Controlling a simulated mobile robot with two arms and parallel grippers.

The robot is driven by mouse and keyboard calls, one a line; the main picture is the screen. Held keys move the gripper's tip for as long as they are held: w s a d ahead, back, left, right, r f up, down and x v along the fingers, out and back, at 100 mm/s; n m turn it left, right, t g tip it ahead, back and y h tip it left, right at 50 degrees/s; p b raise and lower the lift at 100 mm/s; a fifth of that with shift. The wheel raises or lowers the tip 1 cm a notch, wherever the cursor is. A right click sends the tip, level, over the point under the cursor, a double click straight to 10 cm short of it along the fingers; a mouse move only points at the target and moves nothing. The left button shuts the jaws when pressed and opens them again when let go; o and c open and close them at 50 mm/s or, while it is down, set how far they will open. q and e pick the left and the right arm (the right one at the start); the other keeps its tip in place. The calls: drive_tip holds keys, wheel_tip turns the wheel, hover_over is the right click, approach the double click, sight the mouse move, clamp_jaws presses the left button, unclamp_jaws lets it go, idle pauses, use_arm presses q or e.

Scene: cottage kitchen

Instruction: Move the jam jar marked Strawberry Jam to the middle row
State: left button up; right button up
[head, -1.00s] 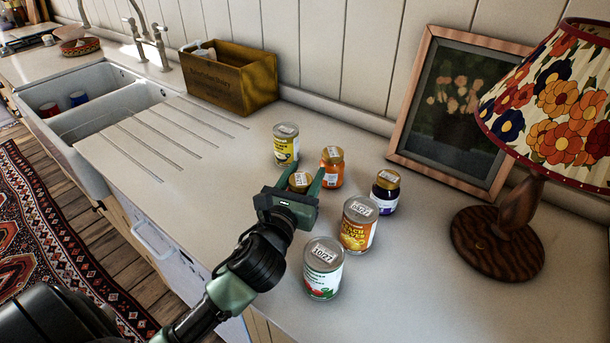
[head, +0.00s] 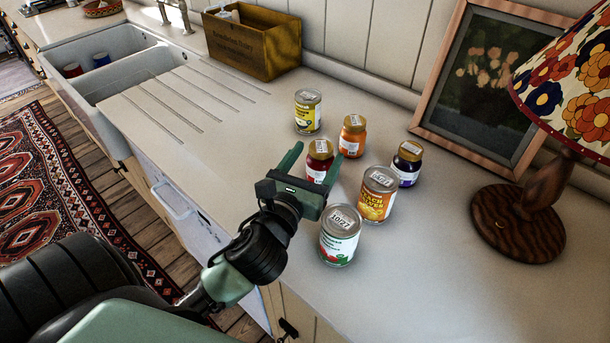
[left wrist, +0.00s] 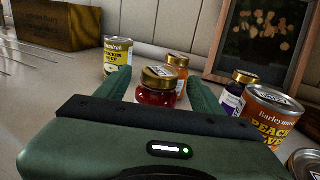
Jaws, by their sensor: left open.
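A jam jar with a gold lid and dark red contents (head: 319,160) stands upright on the counter; its label is too small to read. In the left wrist view the red jar (left wrist: 158,88) is between and just beyond the fingertips. My left gripper (head: 314,170) is open, its fingers reaching toward the jar from the near side. Behind the red jar stand a yellow-labelled can (head: 307,113) and an orange jar (head: 352,137). To its right stand a dark purple jar (head: 407,164), a peach can (head: 376,196) and a green-and-white can (head: 339,238). My right gripper is not in view.
A wooden box (head: 252,43) stands at the back left beside the sink (head: 125,75). A framed picture (head: 492,85) leans on the wall. A lamp (head: 518,225) stands at the right. The counter front right is clear.

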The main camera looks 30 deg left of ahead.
use_arm(q)
drive_tip(key=s, duration=0.3)
drive_tip(key=s+d+p, duration=0.1)
drive_tip(key=s, duration=0.2)
drive_tip(key=shift+s+d, duration=0.1)
drive_tip(key=shift+s, duration=0.05)
